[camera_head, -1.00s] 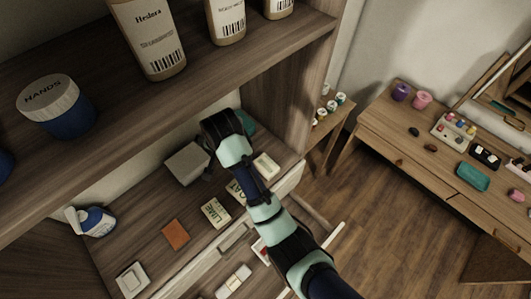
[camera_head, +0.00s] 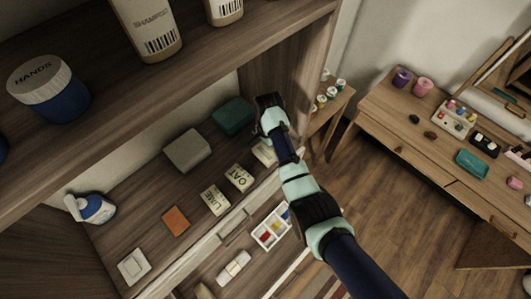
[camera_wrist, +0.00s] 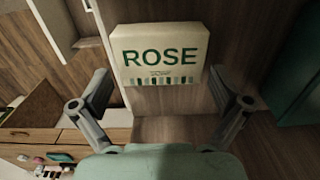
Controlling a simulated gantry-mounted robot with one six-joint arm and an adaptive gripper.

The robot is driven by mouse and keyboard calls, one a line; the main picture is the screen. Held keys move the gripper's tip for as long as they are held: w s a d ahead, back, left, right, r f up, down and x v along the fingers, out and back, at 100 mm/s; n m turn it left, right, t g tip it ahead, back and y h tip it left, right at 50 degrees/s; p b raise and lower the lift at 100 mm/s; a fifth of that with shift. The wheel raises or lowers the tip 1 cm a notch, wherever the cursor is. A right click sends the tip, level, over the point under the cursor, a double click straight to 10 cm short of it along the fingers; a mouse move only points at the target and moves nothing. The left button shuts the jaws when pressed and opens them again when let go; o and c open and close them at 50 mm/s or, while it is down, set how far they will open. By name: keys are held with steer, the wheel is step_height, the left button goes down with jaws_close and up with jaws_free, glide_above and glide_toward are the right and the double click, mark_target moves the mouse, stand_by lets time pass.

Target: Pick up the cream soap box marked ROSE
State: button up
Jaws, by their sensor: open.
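The cream soap box marked ROSE (camera_wrist: 160,52) fills the upper middle of the wrist view, its green lettering facing me. In the head view the cream box (camera_head: 263,152) lies on the wooden shelf, partly covered by my arm. My gripper (camera_wrist: 160,83) is open and empty, one finger to each side of the box's lower edge in the wrist view. I cannot tell how far the fingertips are from the box.
Soap boxes marked OAT (camera_head: 239,177) and LIME (camera_head: 214,199) lie left of the ROSE box. A teal box (camera_head: 233,116) and a grey box (camera_head: 187,150) stand behind. An orange block (camera_head: 176,221) lies further left. An upper shelf (camera_head: 200,75) overhangs the back.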

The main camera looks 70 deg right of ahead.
steer(key=shift+f, duration=0.4)
steer(key=shift+r, duration=0.1)
steer(key=c, duration=0.9)
